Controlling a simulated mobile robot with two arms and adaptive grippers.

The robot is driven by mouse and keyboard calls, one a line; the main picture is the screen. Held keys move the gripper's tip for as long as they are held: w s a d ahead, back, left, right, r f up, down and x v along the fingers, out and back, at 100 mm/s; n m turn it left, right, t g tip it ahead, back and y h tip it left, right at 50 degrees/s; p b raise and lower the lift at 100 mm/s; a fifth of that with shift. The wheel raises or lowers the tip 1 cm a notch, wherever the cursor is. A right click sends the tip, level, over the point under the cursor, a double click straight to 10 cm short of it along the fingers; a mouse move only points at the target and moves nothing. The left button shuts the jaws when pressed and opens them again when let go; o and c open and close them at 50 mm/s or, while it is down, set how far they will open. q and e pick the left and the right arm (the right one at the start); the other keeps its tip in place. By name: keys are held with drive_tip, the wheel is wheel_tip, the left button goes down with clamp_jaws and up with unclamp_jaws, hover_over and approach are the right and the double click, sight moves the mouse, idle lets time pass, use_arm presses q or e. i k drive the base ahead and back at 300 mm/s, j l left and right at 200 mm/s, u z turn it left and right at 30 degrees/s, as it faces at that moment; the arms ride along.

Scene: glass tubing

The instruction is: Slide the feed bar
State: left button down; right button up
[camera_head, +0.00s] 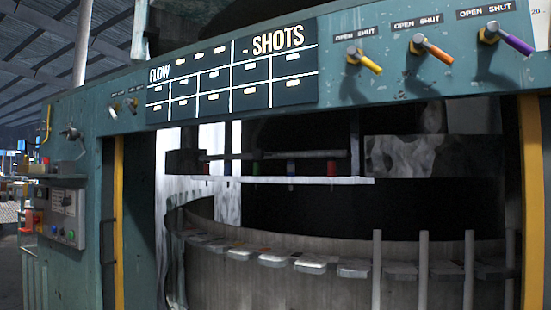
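Inside the opening of the teal machine, a long pale horizontal bar (345,182) spans the left and middle part. Small red, green and blue pieces stand just above it. A thinner dark bar (272,156) runs above them. I cannot tell for sure which of these is the feed bar. Neither of my grippers is in view.
The machine's teal frame (90,185) surrounds the opening. A panel (232,84) reads FLOW and SHOTS. Yellow, orange and purple levers (432,50) are at upper right. Several upright grey posts (422,270) stand before the curved drum (240,290). A control box (62,215) hangs at left.

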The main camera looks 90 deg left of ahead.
sight(257, 154)
drive_tip(key=u, duration=2.55)
